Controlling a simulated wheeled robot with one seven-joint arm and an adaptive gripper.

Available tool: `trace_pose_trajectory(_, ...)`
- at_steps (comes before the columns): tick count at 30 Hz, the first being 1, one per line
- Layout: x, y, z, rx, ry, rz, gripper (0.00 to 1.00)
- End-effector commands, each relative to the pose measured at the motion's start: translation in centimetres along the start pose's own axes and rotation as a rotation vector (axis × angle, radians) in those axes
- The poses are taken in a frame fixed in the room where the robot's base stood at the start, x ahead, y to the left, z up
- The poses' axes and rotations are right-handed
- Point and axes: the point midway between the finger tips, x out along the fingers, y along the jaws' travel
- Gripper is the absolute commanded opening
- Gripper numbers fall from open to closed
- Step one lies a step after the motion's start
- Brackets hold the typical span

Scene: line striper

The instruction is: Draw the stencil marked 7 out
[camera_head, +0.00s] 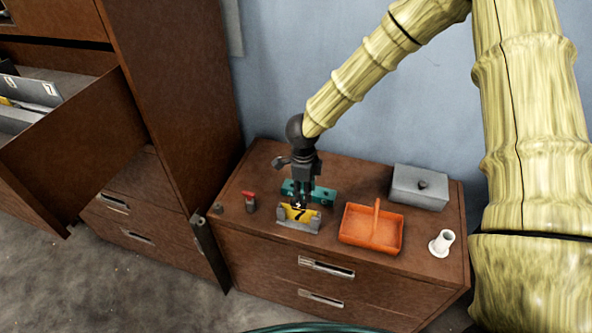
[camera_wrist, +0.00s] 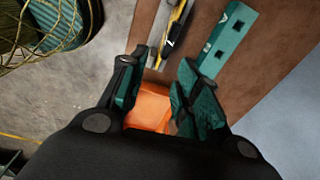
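The yellow stencil marked 7 (camera_head: 300,215) stands in a grey holder (camera_head: 299,225) near the front of the low cabinet top. In the wrist view the stencil (camera_wrist: 174,33) shows edge-on in part, with its 7 on a dark patch, beyond the fingertips. My gripper (camera_head: 300,203) points down just above and behind the stencil in the head view. Whether a finger touches the stencil cannot be told.
On the low cabinet (camera_head: 240,200) are a teal block (camera_head: 322,195), a red-topped item (camera_head: 250,202), an orange tray (camera_head: 370,232) with an upright handle, a grey lidded box (camera_head: 419,188) and a white cylinder (camera_head: 442,242). An open drawer (camera_head: 75,140) with plates stands at left.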

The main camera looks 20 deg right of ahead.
Motion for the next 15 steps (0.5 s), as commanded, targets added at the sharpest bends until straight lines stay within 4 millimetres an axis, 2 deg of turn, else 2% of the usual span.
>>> trace_pose_trajectory(1, -1.0, -0.3, 0.6, 0.029, -0.016, 0.007, 0.32)
trace_pose_trajectory(3, -1.8, -0.5, 1.2, 0.058, -0.031, 0.017, 0.32)
trace_pose_trajectory(6, -2.2, -0.6, 1.8, 0.076, -0.041, 0.025, 0.32)
trace_pose_trajectory(15, -0.8, -0.5, 2.1, 0.075, -0.042, 0.027, 0.32)
